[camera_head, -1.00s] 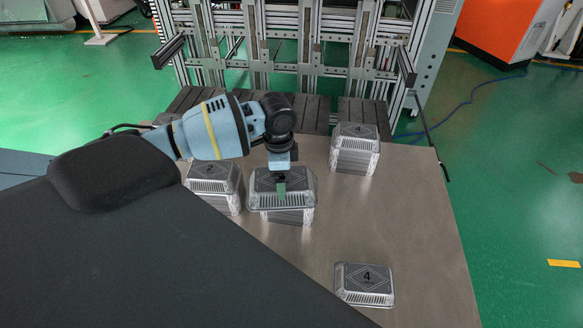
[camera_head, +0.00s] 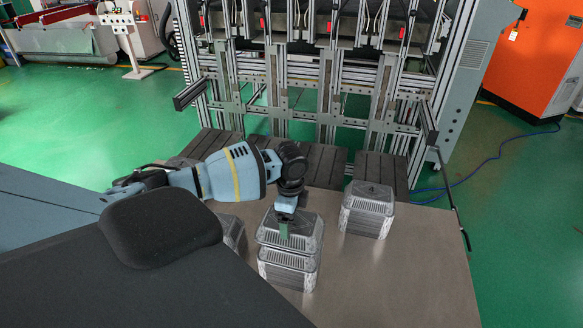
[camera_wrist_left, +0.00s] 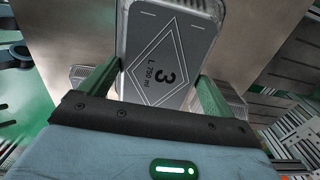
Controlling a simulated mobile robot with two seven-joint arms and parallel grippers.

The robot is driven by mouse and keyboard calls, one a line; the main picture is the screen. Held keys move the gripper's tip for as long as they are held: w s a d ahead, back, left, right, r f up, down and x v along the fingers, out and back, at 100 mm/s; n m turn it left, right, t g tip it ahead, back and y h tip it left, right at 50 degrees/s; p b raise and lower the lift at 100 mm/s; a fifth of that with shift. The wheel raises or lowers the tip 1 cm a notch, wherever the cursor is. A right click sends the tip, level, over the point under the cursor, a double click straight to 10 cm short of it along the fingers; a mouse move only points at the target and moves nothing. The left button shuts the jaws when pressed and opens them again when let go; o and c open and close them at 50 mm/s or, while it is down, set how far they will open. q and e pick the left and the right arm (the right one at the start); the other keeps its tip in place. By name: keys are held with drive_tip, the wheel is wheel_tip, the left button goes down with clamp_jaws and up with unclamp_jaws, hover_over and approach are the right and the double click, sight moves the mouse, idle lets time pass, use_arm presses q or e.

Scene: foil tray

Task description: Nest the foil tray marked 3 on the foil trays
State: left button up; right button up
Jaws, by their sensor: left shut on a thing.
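The foil tray marked 3 (camera_head: 308,232) is silver with a dark lid, and its number shows in the left wrist view (camera_wrist_left: 165,60). My left gripper (camera_head: 285,229) is shut on it, and its two green fingers (camera_wrist_left: 155,88) are at opposite sides of the tray. The tray is over a stack of foil trays (camera_head: 289,274), with the stack's front rim showing below it. I cannot tell whether the two touch. Most of the stack's top is hidden under the held tray. My right gripper is not in view.
A foil stack marked 4 (camera_head: 367,211) stands to the right, apart from the held tray. Another stack (camera_head: 234,233) at the left is mostly hidden by my own body. The table's right part (camera_head: 410,265) is clear. A metal frame (camera_head: 310,75) stands behind.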

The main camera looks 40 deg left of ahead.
sight(290, 226)
use_arm(q)
drive_tip(key=shift+f+b, duration=1.3)
drive_tip(key=shift+f, duration=1.05)
drive_tip(key=shift+f+b, duration=0.35)
drive_tip(key=shift+f, duration=0.9)
drive_tip(key=shift+f+b, duration=0.3)
drive_tip(key=shift+f, duration=0.65)
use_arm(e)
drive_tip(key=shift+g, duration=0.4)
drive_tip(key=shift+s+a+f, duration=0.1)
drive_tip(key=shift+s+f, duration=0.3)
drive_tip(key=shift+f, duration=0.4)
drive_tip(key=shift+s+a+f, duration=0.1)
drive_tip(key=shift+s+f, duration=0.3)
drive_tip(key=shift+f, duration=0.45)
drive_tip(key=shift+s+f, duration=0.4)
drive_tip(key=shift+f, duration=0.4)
use_arm(q)
drive_tip(key=o, duration=0.7)
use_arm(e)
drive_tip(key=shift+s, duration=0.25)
use_arm(q)
drive_tip(key=shift+r+p, duration=0.45)
drive_tip(key=shift+r, duration=3.5)
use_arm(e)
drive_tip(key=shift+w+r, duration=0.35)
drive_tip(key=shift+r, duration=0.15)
